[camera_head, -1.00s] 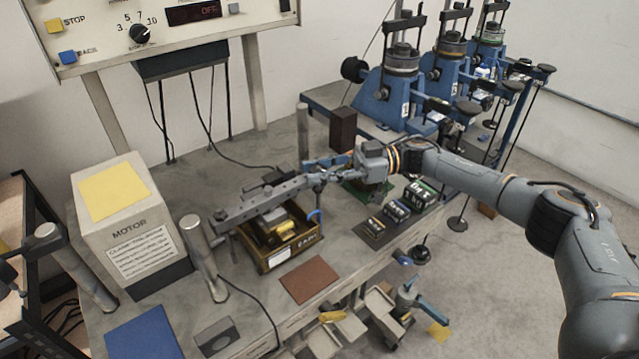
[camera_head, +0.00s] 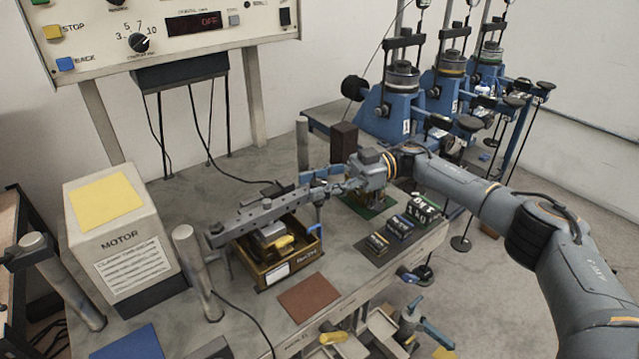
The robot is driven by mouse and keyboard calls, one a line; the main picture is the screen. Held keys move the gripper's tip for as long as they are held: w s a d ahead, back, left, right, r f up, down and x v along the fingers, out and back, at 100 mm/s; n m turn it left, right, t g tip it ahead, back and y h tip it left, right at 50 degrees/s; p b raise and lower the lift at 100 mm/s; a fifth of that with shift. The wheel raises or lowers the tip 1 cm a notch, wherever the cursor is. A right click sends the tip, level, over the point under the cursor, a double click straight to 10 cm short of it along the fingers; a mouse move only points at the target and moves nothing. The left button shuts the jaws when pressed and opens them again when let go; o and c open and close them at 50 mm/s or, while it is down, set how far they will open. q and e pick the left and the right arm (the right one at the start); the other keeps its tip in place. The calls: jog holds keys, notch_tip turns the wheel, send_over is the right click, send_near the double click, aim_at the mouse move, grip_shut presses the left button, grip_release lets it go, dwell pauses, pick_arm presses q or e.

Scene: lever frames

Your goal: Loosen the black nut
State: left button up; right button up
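A grey perforated metal lever bar (camera_head: 262,212) runs across the workbench above an open box. A small dark part sits at its left end, and another dark piece (camera_head: 275,189) sits on its upper side; I cannot tell which of these is the black nut. My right gripper (camera_head: 338,188) comes in from the right and is at the bar's right end. Its fingers are small and overlap the bar, so I cannot tell whether they touch or grip anything. My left gripper is not in view.
A wooden-sided box (camera_head: 265,277) with tools stands under the bar. Metal posts (camera_head: 200,272) stand beside it. A motor housing (camera_head: 125,245) is at left, labelled weights (camera_head: 400,226) at right, blue lever machines (camera_head: 388,112) behind.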

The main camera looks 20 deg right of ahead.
jog(key=shift+o, duration=0.2)
jog(key=shift+d, duration=0.1)
jog(key=d, duration=0.7)
jog(key=shift+w, duration=0.4)
jog(key=shift+d, duration=0.1)
jog(key=shift+s+f, duration=0.1)
